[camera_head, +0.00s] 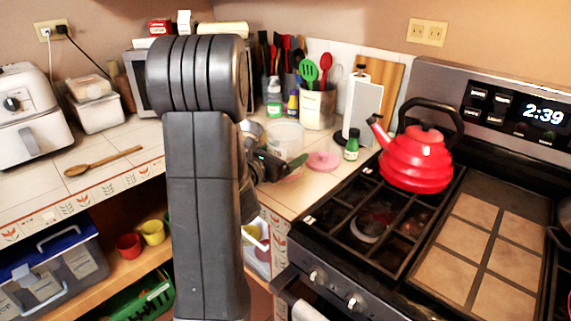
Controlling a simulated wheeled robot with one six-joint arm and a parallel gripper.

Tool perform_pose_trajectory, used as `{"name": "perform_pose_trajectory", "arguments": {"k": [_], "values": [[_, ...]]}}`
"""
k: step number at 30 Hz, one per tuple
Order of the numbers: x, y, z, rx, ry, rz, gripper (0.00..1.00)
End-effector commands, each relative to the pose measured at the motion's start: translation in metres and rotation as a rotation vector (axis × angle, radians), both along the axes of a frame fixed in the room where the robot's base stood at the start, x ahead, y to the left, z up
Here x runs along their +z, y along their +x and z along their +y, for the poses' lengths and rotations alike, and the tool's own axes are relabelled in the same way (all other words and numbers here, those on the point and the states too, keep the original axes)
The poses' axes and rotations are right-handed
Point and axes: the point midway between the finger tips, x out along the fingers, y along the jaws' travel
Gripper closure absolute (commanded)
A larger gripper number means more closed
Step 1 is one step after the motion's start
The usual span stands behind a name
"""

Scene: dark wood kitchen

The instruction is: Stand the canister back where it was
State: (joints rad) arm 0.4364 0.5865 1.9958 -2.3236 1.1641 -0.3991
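A clear, pale canister (286,139) shows on the tiled counter corner, just right of my arm and behind my gripper. It looks upright; its lower part is partly hidden by the gripper. My gripper (291,166) is low over the counter in front of it, dark and partly covered by my own arm. The fingers are too small and dark to show whether they are apart or closed, or whether they touch the canister. A flat pink round piece (323,161) lies on the counter right of the canister.
The stove with a red kettle (416,158) borders the counter. A wooden spoon (103,161) lies on the left counter, with free tile around it.

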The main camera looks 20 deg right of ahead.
Motion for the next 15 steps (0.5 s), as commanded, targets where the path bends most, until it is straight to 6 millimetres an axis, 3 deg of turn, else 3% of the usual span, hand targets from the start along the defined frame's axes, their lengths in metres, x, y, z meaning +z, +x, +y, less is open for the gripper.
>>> {"name": "perform_pose_trajectory", "arguments": {"k": [6, 15], "values": [[-0.028, 0.000, 0.000, -0.001, -0.001, 0.002, 0.52], [-0.031, 0.000, 0.000, 0.000, -0.002, -0.001, 0.52]]}}
